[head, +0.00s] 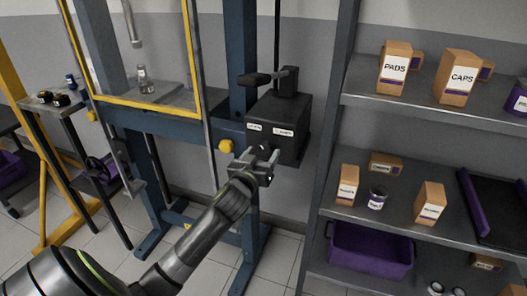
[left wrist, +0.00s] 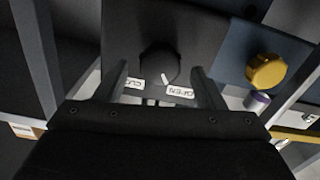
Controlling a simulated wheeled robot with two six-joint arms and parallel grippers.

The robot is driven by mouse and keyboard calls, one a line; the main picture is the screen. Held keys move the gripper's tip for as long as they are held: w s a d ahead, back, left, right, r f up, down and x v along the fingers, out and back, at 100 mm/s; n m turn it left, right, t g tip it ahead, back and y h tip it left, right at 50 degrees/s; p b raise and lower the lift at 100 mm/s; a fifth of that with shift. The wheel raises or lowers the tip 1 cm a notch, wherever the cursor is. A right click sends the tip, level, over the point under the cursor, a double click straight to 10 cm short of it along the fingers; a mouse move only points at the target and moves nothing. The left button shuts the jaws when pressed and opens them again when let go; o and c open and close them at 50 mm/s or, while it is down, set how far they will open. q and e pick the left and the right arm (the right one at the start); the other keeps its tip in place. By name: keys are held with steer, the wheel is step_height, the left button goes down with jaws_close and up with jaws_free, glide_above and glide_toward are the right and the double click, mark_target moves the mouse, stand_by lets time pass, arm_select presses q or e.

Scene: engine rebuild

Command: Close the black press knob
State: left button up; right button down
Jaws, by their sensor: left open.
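The black press knob (left wrist: 157,64) is on the front face of a dark box (head: 290,125) beside the blue press frame. In the left wrist view, its white mark points toward the OPEN label (left wrist: 180,92). The partly covered label starting CLO (left wrist: 134,83) is to the left. My left gripper (head: 263,154) is at the box's front in the head view, largely hiding the knob. The left gripper (left wrist: 162,85) is open, with one finger on each side of the knob in the picture. I cannot tell whether they touch it. My right gripper is not in view.
A black lever (head: 266,79) stands on top of the box. A yellow knob (left wrist: 266,71) is beside it on the blue press frame (head: 180,125). Shelves (head: 420,112) with cartons and a purple bin (head: 370,250) are at the right. A side table (head: 50,101) is at the left.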

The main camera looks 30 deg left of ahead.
arm_select(q)
steer(key=shift+x, duration=0.9)
steer(key=c, duration=1)
